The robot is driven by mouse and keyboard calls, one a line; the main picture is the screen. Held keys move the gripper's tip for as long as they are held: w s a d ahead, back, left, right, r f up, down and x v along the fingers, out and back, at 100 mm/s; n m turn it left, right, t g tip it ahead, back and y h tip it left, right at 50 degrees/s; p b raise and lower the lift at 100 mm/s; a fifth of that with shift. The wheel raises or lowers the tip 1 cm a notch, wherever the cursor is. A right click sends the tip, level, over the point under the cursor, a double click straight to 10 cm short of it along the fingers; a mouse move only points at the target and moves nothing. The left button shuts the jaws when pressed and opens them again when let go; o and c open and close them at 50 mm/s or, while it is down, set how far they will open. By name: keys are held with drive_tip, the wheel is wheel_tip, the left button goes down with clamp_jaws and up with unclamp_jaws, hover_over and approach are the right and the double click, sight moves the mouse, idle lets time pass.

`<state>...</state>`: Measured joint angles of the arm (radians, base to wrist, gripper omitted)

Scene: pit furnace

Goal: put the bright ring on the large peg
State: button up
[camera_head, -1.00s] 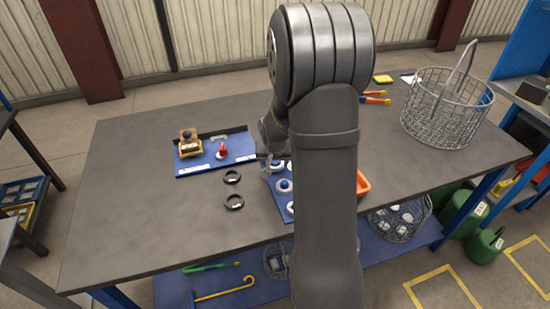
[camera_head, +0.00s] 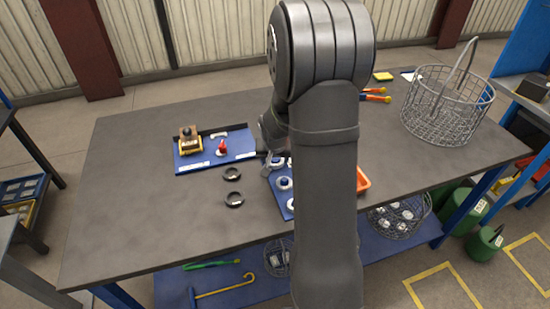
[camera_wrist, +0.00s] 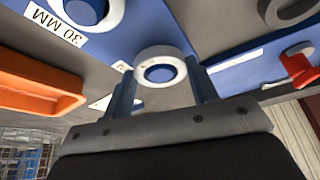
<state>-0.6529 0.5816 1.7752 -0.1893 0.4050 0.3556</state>
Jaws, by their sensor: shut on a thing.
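In the wrist view my gripper (camera_wrist: 164,72) is shut on the bright ring (camera_wrist: 143,68), a pale ring between its two blue fingers. A round blue shape shows through the ring's hole; I cannot tell whether the ring is around it or above it. A larger blue peg (camera_wrist: 86,9) with a pale ring-shaped band around it stands beside a "30 MM" label at the upper left. In the head view a blue peg within a pale ring (camera_head: 284,183) shows on the blue board (camera_head: 287,208). My arm hides much of that board and the fingertips.
Two dark rings (camera_head: 232,173) (camera_head: 234,200) lie on the table left of the board. A blue tray (camera_head: 240,157) holds a red-topped piece (camera_head: 222,147) and a yellow-and-brown block (camera_head: 189,142). An orange bin (camera_head: 363,181) is right of my arm. A wire basket (camera_head: 447,108) stands at the right.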

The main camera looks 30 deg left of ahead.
drive_tip(key=shift+f, duration=0.6)
drive_tip(key=o, duration=0.8)
drive_tip(key=v, duration=1.1)
drive_tip(key=shift+w, duration=0.1)
idle(0.4)
drive_tip(key=shift+x, duration=4.3)
